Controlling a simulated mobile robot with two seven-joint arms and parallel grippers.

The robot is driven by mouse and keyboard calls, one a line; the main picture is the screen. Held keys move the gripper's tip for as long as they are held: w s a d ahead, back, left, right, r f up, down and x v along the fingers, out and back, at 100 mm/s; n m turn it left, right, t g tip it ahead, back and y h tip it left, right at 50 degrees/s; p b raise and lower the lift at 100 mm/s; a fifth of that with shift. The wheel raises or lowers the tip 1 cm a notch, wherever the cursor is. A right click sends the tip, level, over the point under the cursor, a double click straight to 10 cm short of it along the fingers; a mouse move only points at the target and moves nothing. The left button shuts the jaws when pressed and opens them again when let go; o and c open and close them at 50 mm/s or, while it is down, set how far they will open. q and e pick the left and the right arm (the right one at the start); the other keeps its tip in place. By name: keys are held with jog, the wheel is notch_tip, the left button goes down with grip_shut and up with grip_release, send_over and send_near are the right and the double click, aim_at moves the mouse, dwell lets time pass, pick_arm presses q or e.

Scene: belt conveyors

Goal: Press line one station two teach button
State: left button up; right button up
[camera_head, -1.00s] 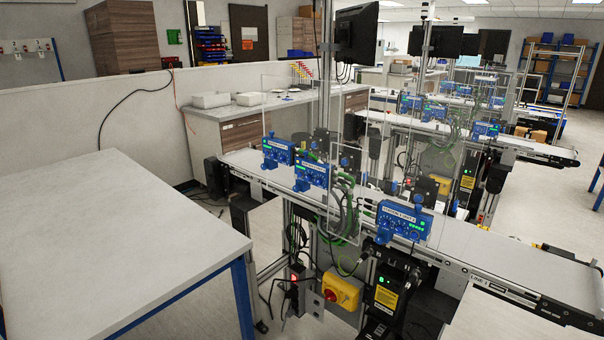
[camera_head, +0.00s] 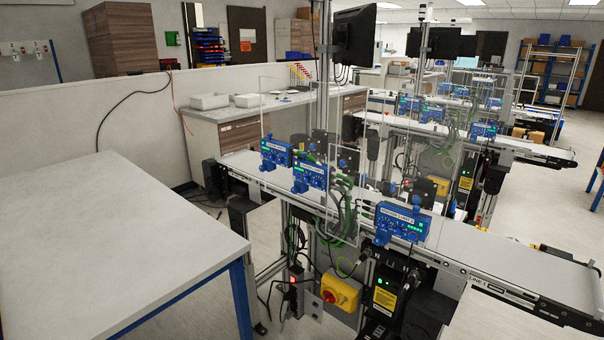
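Three blue sensor boxes sit along the near conveyor (camera_head: 480,258), whose side rail carries a "LINE 1" label. One box (camera_head: 276,152) is at the left, one (camera_head: 310,175) is in the middle, and one (camera_head: 402,222) is at the right. Each has small knobs or buttons and green lights. Their printed labels are too small to read surely, so I cannot tell which box is station two or pick out its teach button. Neither of my grippers shows in the head view.
A white table with blue legs (camera_head: 90,230) fills the left foreground. A pale surface (camera_head: 500,325) shows at the bottom right. A yellow box with a red switch (camera_head: 340,293) hangs under the conveyor. A clear panel and black monitor (camera_head: 354,35) rise above it. More conveyors stand behind.

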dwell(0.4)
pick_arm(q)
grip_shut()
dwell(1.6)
